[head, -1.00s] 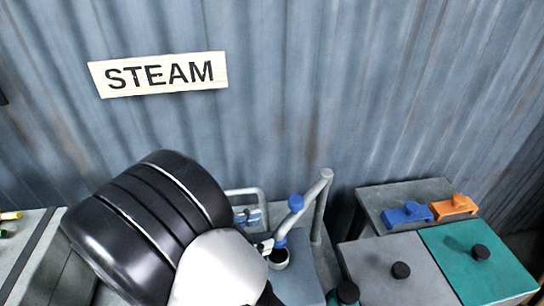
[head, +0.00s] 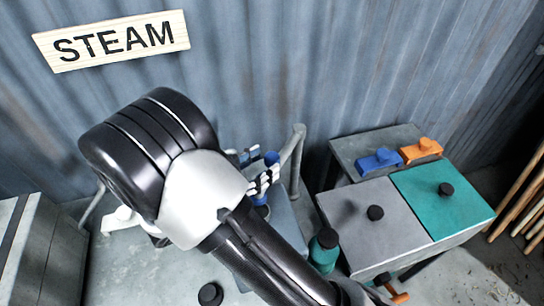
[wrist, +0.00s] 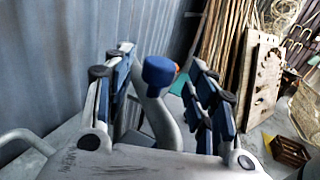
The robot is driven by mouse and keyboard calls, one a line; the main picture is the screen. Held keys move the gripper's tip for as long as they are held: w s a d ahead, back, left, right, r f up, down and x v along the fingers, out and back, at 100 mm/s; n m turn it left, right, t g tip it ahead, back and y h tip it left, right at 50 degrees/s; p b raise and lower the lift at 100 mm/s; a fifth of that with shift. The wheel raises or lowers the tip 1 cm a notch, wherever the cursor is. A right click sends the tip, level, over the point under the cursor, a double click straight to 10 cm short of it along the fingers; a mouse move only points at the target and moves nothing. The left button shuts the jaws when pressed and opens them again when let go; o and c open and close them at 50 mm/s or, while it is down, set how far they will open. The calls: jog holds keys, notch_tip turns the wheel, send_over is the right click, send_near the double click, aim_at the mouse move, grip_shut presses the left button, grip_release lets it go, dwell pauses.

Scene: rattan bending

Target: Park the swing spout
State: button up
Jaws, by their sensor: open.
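The swing spout is a grey bent pipe (head: 289,150) rising from a post, with a blue grip (head: 271,158) on it. Its lower end is partly hidden by my gripper. My gripper (head: 254,168) is open at the spout, one finger on each side of the blue grip in the picture. In the wrist view the blue grip (wrist: 160,72) and the grey pipe (wrist: 160,118) show between the two open fingers of my gripper (wrist: 162,85). I cannot tell whether either finger touches the spout.
A grey lid (head: 375,235) and a teal lid (head: 445,200), each with a black knob, are at right. Behind them, a shelf (head: 350,148) holds blue (head: 380,160) and orange (head: 421,150) clamp-like pieces. A teal bottle (head: 324,250) stands near the spout. Corrugated wall (head: 270,70) closes the back.

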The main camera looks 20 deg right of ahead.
aim_at(266, 162)
jog(key=shift+x, duration=1.95)
jog(key=shift+c, duration=0.3)
grip_shut()
